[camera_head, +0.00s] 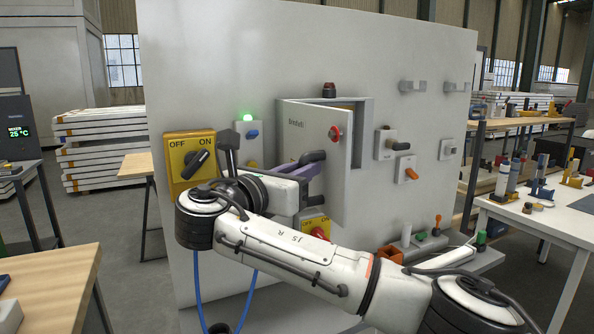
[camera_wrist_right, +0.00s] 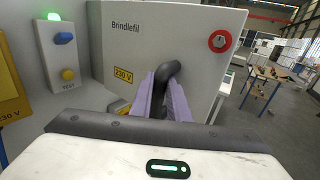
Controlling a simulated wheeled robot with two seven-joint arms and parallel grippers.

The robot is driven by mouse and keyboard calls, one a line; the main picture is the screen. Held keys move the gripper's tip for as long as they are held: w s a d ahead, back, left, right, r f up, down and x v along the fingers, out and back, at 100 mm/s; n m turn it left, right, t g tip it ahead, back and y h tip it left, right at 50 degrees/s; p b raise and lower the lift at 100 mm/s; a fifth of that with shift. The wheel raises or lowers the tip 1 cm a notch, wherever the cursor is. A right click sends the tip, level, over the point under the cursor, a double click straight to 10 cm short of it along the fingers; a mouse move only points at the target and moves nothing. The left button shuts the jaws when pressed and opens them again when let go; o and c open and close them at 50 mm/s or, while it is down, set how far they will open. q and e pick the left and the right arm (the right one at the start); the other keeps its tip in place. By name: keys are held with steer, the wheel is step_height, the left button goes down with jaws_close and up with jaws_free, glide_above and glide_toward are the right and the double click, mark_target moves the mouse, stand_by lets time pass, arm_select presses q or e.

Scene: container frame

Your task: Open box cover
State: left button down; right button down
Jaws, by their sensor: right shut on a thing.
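The box cover (camera_head: 312,128) is a light grey door on a box (camera_head: 367,125) fixed to the white panel. It stands part way open, its right edge swung out from the box, with part of the opening showing behind it. In the wrist view the cover (camera_wrist_right: 195,45) shows a "Brindlefil" label, a 230 V sticker and a red round knob (camera_wrist_right: 220,41). My right gripper (camera_head: 310,168) is at the cover's dark handle (camera_head: 314,156). In the wrist view its purple fingers (camera_wrist_right: 163,88) are shut on the handle (camera_wrist_right: 169,69). My left gripper is out of view.
A yellow OFF/ON switch box (camera_head: 171,150) and a grey button box with a lit green lamp (camera_head: 247,117) are left of the cover. Switches (camera_head: 386,144) and hooks (camera_head: 412,86) are to its right. A wooden table (camera_head: 50,283) stands at lower left.

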steer(key=shift+w+r, duration=0.1)
steer(key=shift+r, duration=0.35)
steer(key=c, duration=2)
jaws_free()
steer(key=o, duration=0.3)
steer(key=shift+w+a+f, duration=0.15)
steer(key=shift+w+f, duration=0.05)
steer(key=shift+w, duration=0.1)
steer(key=shift+s, duration=0.1)
steer(key=shift+s, duration=0.1)
steer(key=b+v, duration=0.1)
steer(key=v, duration=0.4)
steer(key=b+v, duration=0.1)
steer(key=v, duration=0.4)
steer(key=shift+f+b, duration=0.2)
steer(key=shift+b, duration=0.1)
